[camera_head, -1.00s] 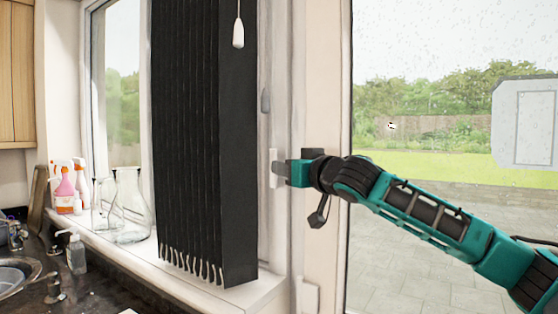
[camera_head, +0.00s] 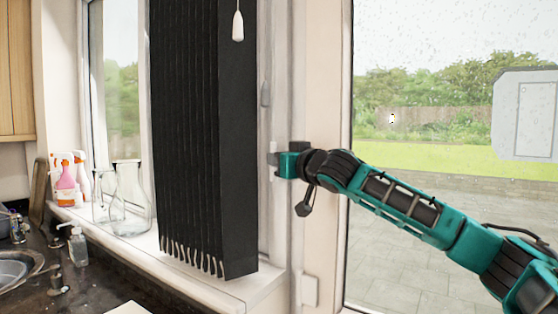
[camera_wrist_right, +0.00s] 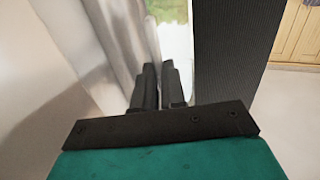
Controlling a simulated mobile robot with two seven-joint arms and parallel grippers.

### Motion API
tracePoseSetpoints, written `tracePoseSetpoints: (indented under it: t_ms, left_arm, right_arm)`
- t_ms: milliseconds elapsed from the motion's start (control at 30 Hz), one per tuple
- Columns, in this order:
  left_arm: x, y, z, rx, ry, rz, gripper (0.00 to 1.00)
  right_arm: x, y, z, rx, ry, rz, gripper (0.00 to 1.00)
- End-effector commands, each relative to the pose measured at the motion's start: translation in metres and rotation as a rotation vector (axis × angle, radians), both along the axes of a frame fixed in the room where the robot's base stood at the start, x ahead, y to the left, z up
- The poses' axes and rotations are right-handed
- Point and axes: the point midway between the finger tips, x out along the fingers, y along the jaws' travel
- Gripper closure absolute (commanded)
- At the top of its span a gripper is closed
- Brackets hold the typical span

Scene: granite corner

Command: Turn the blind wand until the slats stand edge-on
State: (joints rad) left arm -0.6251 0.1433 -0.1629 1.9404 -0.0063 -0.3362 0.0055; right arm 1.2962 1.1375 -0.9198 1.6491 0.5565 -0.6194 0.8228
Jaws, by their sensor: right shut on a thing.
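The blind is a stack of tall black slats (camera_head: 190,130) in front of the window in the head view, with its broad dark end face turned towards me. A white pull (camera_head: 238,26) hangs on a thin cord before its upper part, apart from my gripper. My right gripper (camera_head: 273,159) is at the pale window frame, just right of the blind. The black blind edge (camera_wrist_right: 236,55) stands right of the fingers. My left gripper is not in view.
Glass flasks (camera_head: 130,205) and spray bottles (camera_head: 68,180) stand on the white sill (camera_head: 115,240) left of the blind. A sink (camera_head: 20,270) and dark counter lie at lower left. A glazed door or window (camera_head: 450,200) fills the right.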

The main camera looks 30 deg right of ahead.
Motion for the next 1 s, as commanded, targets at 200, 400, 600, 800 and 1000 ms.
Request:
tracePoseSetpoints:
  t_ms: [200, 400, 600, 800, 1000]
  left_arm:
    - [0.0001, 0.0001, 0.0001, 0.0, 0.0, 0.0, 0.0]
    - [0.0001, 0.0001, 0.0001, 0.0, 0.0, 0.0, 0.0]
    - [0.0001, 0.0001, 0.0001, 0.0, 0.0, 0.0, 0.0]
    - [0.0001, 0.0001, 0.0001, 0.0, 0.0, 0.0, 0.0]
    - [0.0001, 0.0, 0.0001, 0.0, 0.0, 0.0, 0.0]
  right_arm:
    - [-0.0001, -0.0005, -0.0002, 0.0, 0.001, -0.001, 1.0]
    - [0.0002, -0.0012, -0.0009, -0.001, 0.004, 0.01, 1.0]
    - [0.0005, -0.0029, -0.0027, -0.001, 0.011, 0.084, 1.0]
    - [0.0009, -0.0039, -0.0038, -0.002, 0.014, 0.157, 1.0]
    - [0.001, -0.0046, -0.0036, 0.0, 0.01, 0.204, 1.0]
